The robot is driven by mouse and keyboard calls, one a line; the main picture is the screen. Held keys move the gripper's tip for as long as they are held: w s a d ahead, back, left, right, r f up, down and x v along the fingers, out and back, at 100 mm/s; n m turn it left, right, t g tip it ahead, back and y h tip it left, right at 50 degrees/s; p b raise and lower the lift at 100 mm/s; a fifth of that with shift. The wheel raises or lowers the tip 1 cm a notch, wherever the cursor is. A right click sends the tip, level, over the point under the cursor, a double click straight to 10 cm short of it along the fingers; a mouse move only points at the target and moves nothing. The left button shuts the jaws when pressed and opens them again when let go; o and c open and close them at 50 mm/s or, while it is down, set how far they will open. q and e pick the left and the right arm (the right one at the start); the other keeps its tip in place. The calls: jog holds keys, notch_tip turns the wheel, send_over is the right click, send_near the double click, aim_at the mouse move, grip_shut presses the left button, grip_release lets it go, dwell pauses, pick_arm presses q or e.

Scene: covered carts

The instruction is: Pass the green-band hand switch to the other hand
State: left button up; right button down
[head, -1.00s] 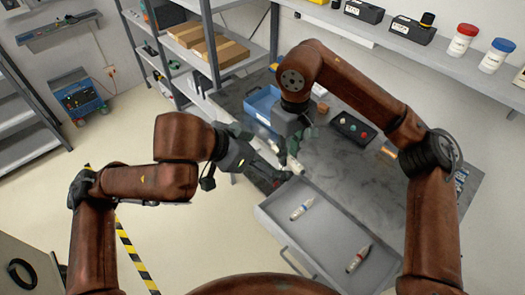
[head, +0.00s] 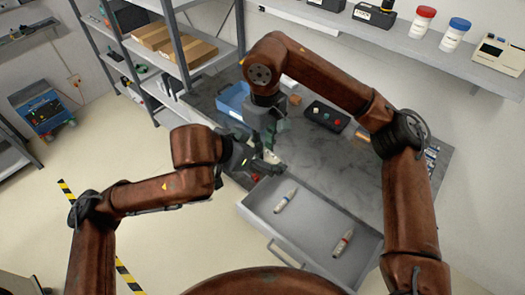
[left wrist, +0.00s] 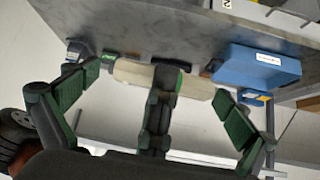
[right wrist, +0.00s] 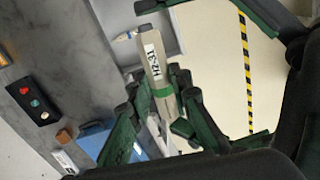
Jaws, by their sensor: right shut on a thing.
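The green-band hand switch, a pale tube labelled HZ-31, shows in the right wrist view (right wrist: 155,65), with its green band near my right gripper's fingers. My right gripper (right wrist: 163,103) is shut on it by the banded part, and the labelled end sticks out. In the left wrist view the switch (left wrist: 200,86) lies crosswise between the spread fingers of my left gripper (left wrist: 155,98), partly hidden by a dark finger. My left gripper is open around it; contact cannot be told. In the head view the grippers meet above the drawer's back corner and mostly hide the switch.
An open grey drawer (head: 312,222) holds a blue-band switch (head: 285,201) and a red-band switch (head: 343,243). On the bench stand a blue bin (head: 232,98) and a black button box (head: 326,116). Shelving stands behind at left.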

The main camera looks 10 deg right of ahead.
pick_arm(q)
jog(key=c, duration=0.8)
pick_arm(e)
jog(key=shift+a+r, duration=0.1)
jog(key=shift+a, duration=0.05)
pick_arm(q)
jog(key=shift+c, duration=0.3)
pick_arm(e)
jog(key=c, duration=2.2)
grip_release()
jog(key=o, duration=0.5)
